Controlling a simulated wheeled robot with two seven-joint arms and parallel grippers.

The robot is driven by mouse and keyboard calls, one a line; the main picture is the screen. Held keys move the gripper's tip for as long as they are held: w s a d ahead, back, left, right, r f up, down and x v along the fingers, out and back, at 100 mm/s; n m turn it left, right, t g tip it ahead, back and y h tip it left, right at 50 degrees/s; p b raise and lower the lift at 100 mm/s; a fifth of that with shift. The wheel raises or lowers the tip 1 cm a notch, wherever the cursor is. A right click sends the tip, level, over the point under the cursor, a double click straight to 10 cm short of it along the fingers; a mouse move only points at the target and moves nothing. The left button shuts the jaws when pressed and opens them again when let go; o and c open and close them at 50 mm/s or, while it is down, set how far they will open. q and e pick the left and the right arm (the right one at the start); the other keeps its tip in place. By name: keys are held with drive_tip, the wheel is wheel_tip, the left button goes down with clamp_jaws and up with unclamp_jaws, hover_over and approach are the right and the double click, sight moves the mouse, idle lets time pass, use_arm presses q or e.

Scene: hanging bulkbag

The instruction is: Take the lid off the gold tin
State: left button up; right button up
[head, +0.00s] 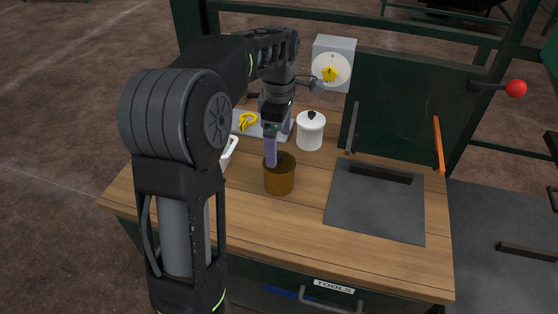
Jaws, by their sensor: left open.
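The gold tin (280,181) stands upright on the wooden bench top, near the middle of the head view. Its top looks dark brown; I cannot tell whether this is a lid or the open inside. My left gripper (279,147) is open, with pale purple fingers pointing down. One finger overlaps the tin's back-left rim; I cannot tell whether it touches. The other finger is farther back, behind the tin and beside a white pot. Nothing shows between the fingers. My right gripper is out of view.
A white lidded pot (310,133) with a black knob stands behind the tin. A yellow item (248,121) lies on a grey board at the back left. A white container (227,155) is partly hidden by my arm. Bare wood (300,225) lies in front of the tin; a dark plate (375,205) is right.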

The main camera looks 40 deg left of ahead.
sight(279, 155)
use_arm(q)
wheel_tip(279, 155, down, 5)
drive_tip(key=shift+f, duration=0.1)
idle(0.4)
drive_tip(key=shift+c, duration=0.2)
idle(0.3)
drive_tip(key=c, duration=1.3)
wheel_tip(279, 155, up, 10)
drive_tip(key=shift+r, duration=0.1)
idle(0.5)
